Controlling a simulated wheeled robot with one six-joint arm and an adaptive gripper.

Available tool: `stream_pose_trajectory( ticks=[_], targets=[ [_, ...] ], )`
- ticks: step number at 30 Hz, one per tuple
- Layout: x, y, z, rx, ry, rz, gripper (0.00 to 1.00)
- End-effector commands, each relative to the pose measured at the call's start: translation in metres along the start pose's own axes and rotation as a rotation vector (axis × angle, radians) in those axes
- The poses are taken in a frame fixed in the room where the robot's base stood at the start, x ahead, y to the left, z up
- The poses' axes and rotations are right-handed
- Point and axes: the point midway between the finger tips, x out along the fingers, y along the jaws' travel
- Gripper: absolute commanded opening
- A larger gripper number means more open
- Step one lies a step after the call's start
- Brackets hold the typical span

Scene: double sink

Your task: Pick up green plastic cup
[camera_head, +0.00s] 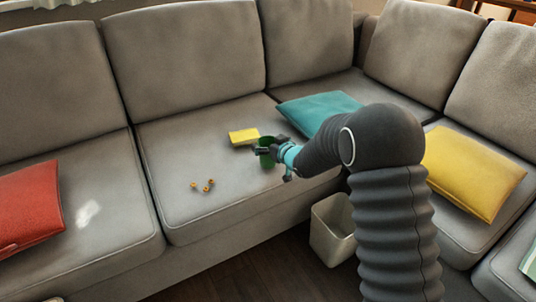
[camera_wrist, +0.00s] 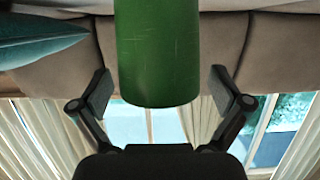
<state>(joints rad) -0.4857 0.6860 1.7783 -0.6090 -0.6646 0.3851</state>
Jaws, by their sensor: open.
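The green plastic cup (camera_head: 267,160) stands on the middle sofa seat, partly hidden by my gripper (camera_head: 270,150). In the wrist view, which looks upside down, the green cup (camera_wrist: 157,50) fills the top centre, its end reaching between the two fingers of my gripper (camera_wrist: 162,90). The gripper is open, with one finger on each side of the cup. A gap shows between the cup and each finger, wider on the right in the wrist view. The other end of the cup is cut off by that view's edge.
A yellow sponge-like block (camera_head: 244,136) lies just left of the cup. Several small orange-brown pieces (camera_head: 206,186) lie further left on the seat. A teal cushion (camera_head: 318,110) is behind my arm. A yellow cushion (camera_head: 472,172), red cushion (camera_head: 28,206) and whitish bin (camera_head: 332,228) stand clear.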

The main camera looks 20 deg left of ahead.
Motion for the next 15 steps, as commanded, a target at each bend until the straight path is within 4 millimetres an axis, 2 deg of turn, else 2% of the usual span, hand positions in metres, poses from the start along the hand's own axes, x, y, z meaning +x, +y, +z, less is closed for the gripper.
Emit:
stream_pose_trajectory(
  ticks=[2, 5, 9, 15],
  targets=[
    [-0.0002, 0.0001, -0.0001, 0.000, 0.000, 0.000, 1.00],
    [-0.0003, 0.0001, -0.0001, 0.000, 0.000, 0.000, 0.78],
    [-0.0004, 0.0002, -0.0002, 0.000, 0.000, 0.000, 0.42],
    [-0.0005, 0.0002, -0.0002, 0.000, 0.000, 0.000, 0.41]
  ],
)
